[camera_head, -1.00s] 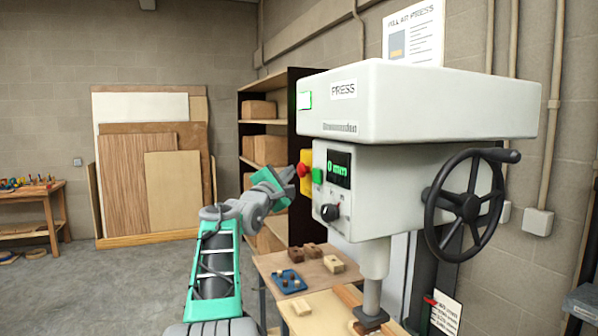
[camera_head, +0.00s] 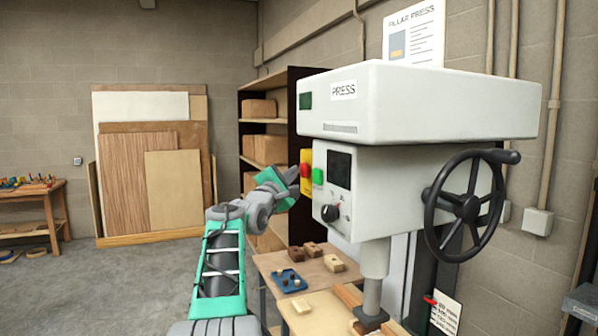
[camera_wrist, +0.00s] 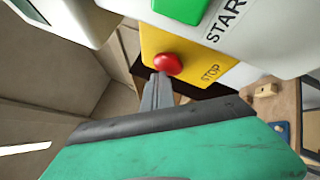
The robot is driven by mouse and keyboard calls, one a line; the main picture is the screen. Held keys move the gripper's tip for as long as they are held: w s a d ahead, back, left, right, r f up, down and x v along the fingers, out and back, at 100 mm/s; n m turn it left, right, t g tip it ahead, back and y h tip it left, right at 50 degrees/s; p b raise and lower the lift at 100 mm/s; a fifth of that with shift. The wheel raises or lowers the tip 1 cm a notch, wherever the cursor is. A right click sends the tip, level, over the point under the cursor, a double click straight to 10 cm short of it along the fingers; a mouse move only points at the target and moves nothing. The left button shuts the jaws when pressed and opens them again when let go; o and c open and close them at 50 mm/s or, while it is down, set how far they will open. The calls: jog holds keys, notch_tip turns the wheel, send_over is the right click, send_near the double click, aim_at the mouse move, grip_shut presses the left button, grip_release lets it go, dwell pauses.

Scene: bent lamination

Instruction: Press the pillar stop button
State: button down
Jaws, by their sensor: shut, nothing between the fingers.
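The red stop button (camera_head: 306,170) sits on a yellow plate at the left edge of the white press's front panel. In the wrist view the button (camera_wrist: 168,64) shows on the yellow plate marked STOP (camera_wrist: 210,73). My gripper (camera_head: 294,174) is shut and empty, with its tips right at the button's left side. In the wrist view the gripper tips (camera_wrist: 158,82) meet the lower left of the button; whether they still push on it I cannot tell. The press display (camera_head: 339,169) is dark.
A green START button (camera_head: 318,176) is just right of the stop button, with a black knob (camera_head: 330,213) below the display. A handwheel (camera_head: 466,206) is on the press's right. Wood blocks and a blue tray (camera_head: 287,281) lie on the table below.

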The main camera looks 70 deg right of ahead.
jog(key=shift+a, duration=0.1)
jog(key=shift+w+a, duration=0.55)
jog(key=shift+w, duration=0.1)
jog(key=w+a, duration=0.3)
jog(key=shift+w+a, duration=0.25)
jog(key=shift+a, duration=0.05)
dwell(0.3)
dwell(0.5)
